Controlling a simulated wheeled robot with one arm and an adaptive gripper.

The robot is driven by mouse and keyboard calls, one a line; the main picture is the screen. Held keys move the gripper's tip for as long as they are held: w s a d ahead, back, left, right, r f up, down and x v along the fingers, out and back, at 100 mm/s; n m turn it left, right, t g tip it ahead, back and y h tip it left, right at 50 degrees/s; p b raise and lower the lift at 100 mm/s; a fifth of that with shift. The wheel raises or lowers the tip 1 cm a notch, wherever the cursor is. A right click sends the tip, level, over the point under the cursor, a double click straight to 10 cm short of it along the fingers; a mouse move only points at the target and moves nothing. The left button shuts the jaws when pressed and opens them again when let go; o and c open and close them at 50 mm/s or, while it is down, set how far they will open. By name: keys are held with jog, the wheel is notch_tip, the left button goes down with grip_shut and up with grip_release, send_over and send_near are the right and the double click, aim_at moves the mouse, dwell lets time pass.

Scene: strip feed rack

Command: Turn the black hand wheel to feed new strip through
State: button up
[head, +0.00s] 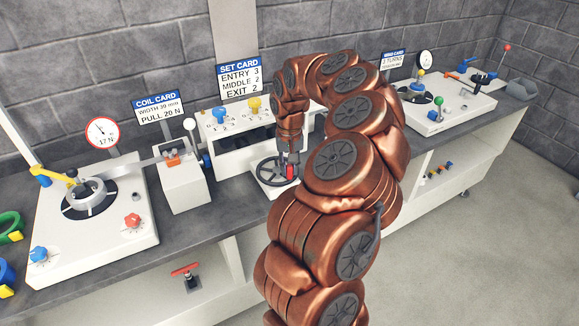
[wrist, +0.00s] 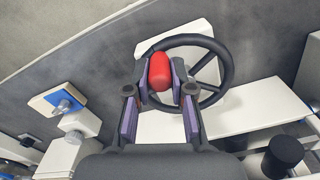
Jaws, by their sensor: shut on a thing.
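The black hand wheel (head: 268,171) lies on a white base on the bench, below the middle unit. In the wrist view the spoked hand wheel (wrist: 215,72) shows most of its rim. Its red handle (wrist: 160,70) stands at the rim's near left side. My gripper (head: 290,170) reaches down from above to the handle. In the wrist view the two fingers of my gripper (wrist: 161,92) are on either side of the red handle, shut on it. My arm hides the right part of the middle unit in the head view.
A SET CARD (head: 240,78) stands behind the middle unit with blue and yellow knobs. A white box (head: 184,185) with an orange clamp stands left of the wheel. The coil unit (head: 92,245) with a 17 N gauge (head: 102,132) is further left. Another white unit (head: 440,110) stands at right.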

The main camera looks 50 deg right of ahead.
aim_at(285, 159)
jog(key=shift+d, duration=0.1)
grip_shut()
